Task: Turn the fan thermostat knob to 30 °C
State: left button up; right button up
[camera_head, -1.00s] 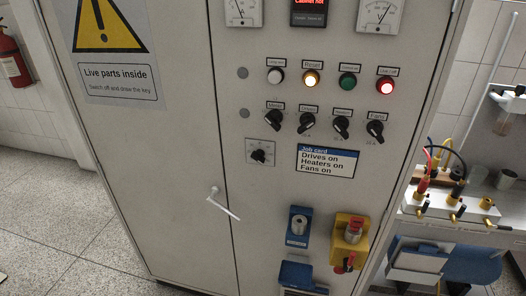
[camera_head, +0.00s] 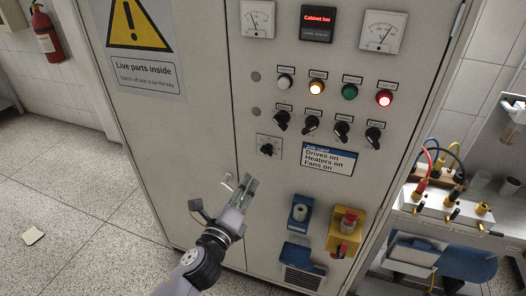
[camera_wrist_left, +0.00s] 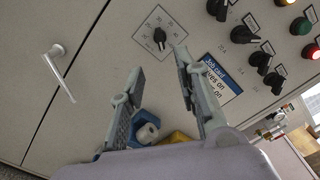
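The fan thermostat knob (camera_head: 267,149) is a small black knob on a square white dial plate (camera_head: 275,140), left of the job card on the grey cabinet. My right gripper is not in view.
The cabinet door handle (camera_wrist_left: 61,72) sticks out left of the dial. Black selector knobs (camera_head: 343,130) and lamps are above right. The job card (camera_head: 328,159) is right of the dial.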

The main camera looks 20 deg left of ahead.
aim_at(264, 153)
pick_arm(q)
jog(key=w, duration=0.5)
jog(key=w+p, duration=0.1)
jog(key=w, duration=0.4)
jog(key=w+p, duration=0.1)
jog(key=w, duration=0.3)
jog(key=shift+w+d+f, duration=0.1)
jog(key=shift+w+d, duration=0.15)
jog(key=shift+w, duration=0.15)
grip_shut()
